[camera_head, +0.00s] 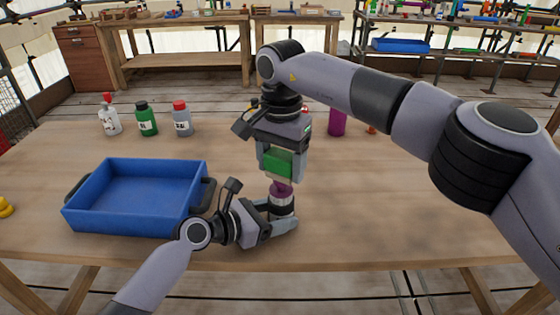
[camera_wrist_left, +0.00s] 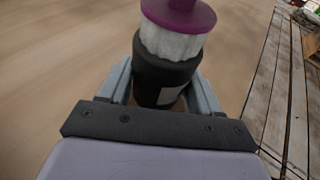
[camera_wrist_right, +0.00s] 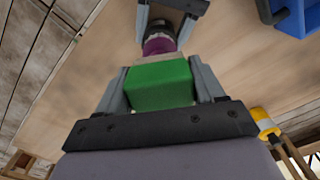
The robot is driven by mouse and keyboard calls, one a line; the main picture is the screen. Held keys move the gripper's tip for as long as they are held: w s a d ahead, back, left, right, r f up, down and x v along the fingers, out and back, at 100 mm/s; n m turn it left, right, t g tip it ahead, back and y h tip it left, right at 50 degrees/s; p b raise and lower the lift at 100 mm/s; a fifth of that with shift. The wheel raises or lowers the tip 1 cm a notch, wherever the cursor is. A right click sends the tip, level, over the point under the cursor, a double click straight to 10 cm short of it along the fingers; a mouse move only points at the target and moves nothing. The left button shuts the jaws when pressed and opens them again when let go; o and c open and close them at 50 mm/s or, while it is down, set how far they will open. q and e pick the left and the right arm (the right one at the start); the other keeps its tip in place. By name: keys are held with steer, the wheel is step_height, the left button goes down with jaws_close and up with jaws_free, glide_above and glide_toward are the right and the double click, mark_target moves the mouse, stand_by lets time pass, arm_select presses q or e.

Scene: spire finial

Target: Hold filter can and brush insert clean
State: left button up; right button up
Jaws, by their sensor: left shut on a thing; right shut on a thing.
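The filter can (camera_head: 282,211) is dark, with a pale label in the left wrist view (camera_wrist_left: 146,95). My left gripper (camera_head: 280,224) is shut around it near the table's front edge. The white pleated insert (camera_wrist_left: 172,43) stands up out of the can, under a purple top (camera_wrist_left: 180,14). The purple top also shows in the head view (camera_head: 281,188). My right gripper (camera_head: 277,172) is shut on the green brush (camera_head: 278,163), directly above the insert. The brush's green block fills the jaws in the right wrist view (camera_wrist_right: 160,86). I cannot tell whether its bristles touch the insert.
A blue tray (camera_head: 133,228) stands at the left. Behind it are a white bottle (camera_head: 110,120), a green bottle (camera_head: 147,121) and a grey bottle (camera_head: 182,122). A purple container (camera_head: 337,123) stands behind my right arm. The table right of the can is clear.

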steer(key=shift+d+f, duration=0.1)
steer(key=d+r, duration=0.5)
steer(key=r, duration=0.2)
stand_by(0.4)
steer(key=a, duration=0.1)
steer(key=a+f, duration=0.1)
steer(key=a, duration=0.3)
steer(key=shift+f, duration=0.4)
steer(key=shift+a+f, duration=0.1)
steer(key=shift+f, duration=1.8)
steer(key=shift+f, duration=0.65)
steer(key=shift+a, duration=0.1)
